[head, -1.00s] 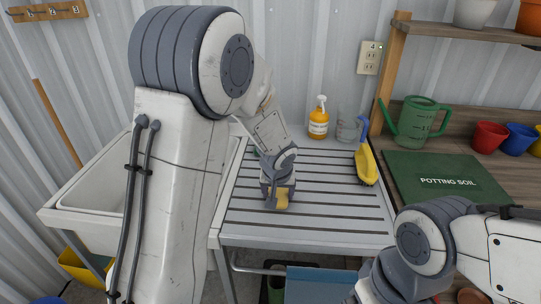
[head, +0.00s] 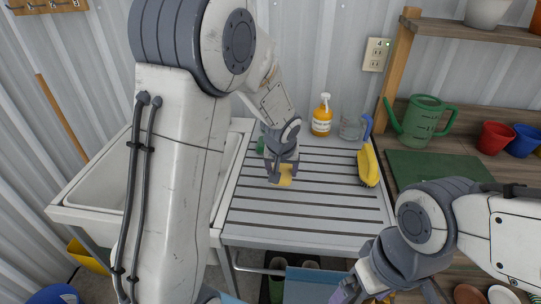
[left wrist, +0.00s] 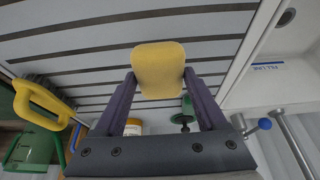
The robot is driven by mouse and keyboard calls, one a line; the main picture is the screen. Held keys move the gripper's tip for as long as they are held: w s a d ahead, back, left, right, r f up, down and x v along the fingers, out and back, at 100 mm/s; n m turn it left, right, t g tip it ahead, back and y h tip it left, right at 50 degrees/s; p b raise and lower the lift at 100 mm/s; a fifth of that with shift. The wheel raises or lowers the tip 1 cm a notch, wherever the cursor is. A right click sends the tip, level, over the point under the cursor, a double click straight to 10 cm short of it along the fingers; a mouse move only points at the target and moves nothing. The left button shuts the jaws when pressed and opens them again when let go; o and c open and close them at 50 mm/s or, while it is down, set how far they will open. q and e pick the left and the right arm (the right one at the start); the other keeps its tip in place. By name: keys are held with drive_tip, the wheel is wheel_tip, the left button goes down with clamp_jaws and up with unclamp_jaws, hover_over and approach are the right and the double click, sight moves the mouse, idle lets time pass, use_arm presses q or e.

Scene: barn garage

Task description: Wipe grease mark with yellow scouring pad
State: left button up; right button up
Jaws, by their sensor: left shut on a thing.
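The yellow scouring pad (head: 286,180) is in my left gripper (head: 283,174), over the grey slatted drainboard (head: 310,226). In the left wrist view the pad (left wrist: 158,68) sits between the two purple fingers, which are shut on its sides. It is low over the slats; I cannot tell whether it touches them. I see no grease mark; my left gripper and the pad hide part of the board. My right gripper (head: 362,297) is cut off at the bottom edge of the head view, and its jaws do not show clearly.
A yellow brush (head: 368,166) lies at the board's right side. An orange pump bottle (head: 321,118) and a clear glass (head: 350,128) stand at the back. A white sink (head: 95,180) is on the left. A green watering can (head: 422,121) stands on the right bench. The board's front is clear.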

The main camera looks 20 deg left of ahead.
use_arm(q)
drive_tip(key=shift+r+p, duration=0.85)
drive_tip(key=shift+r, duration=0.5)
drive_tip(key=shift+w, duration=0.1)
